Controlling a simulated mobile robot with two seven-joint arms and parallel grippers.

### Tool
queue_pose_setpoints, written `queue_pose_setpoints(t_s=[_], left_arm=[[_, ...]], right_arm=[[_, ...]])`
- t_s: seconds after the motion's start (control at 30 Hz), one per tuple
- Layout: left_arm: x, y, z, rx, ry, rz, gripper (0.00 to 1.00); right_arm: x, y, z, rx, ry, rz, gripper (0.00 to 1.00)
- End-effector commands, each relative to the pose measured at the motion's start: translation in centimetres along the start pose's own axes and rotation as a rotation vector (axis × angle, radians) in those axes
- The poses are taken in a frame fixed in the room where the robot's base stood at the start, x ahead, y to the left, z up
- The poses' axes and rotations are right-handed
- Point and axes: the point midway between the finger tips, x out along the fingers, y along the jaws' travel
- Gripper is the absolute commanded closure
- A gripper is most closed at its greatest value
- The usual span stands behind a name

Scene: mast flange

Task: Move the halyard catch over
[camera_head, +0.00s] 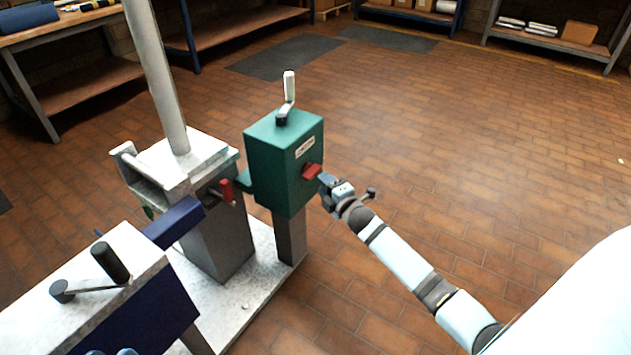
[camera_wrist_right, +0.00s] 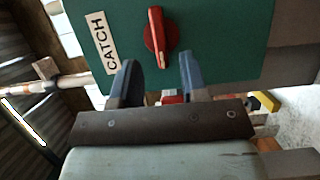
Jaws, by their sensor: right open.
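The halyard catch is a red knob (camera_head: 312,171) on the face of a green box (camera_head: 275,165) on a grey post. In the right wrist view the knob (camera_wrist_right: 158,38) stands lengthwise up the picture beside a white label (camera_wrist_right: 104,43) reading CATCH. My right gripper (camera_head: 325,181) is just in front of the knob. Its two blue-grey fingers (camera_wrist_right: 157,64) are apart, one on each side of the knob's lower end, with no contact visible. Small bluish shapes at the bottom left edge may be my left gripper (camera_head: 112,352); its jaws cannot be made out.
A pale mast (camera_head: 158,75) rises from a white-topped pedestal (camera_head: 182,158) with a red lever (camera_head: 226,190). A blue and white box with a crank (camera_head: 105,265) stands at front left. A crank handle (camera_head: 288,95) tops the green box. The tiled floor at right is clear.

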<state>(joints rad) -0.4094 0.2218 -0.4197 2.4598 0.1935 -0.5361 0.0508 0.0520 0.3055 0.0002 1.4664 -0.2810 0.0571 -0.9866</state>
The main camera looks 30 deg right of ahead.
Motion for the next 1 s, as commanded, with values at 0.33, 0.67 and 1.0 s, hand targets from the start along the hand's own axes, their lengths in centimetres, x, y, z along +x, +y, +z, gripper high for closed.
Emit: queue_pose_setpoints(t_s=[0.33,0.67,1.0], left_arm=[[0.5,-0.9,0.1,0.090,0.037,0.000,0.57],[0.5,-0.9,-0.1,0.100,0.042,0.000,0.57],[0.5,-0.9,-0.1,0.099,0.042,0.000,0.57]], right_arm=[[4.6,-0.1,0.0,0.001,0.000,0.000,0.60],[4.8,0.0,0.0,0.001,0.000,0.000,0.60],[4.8,0.0,0.0,0.002,0.000,-0.001,1.00]])
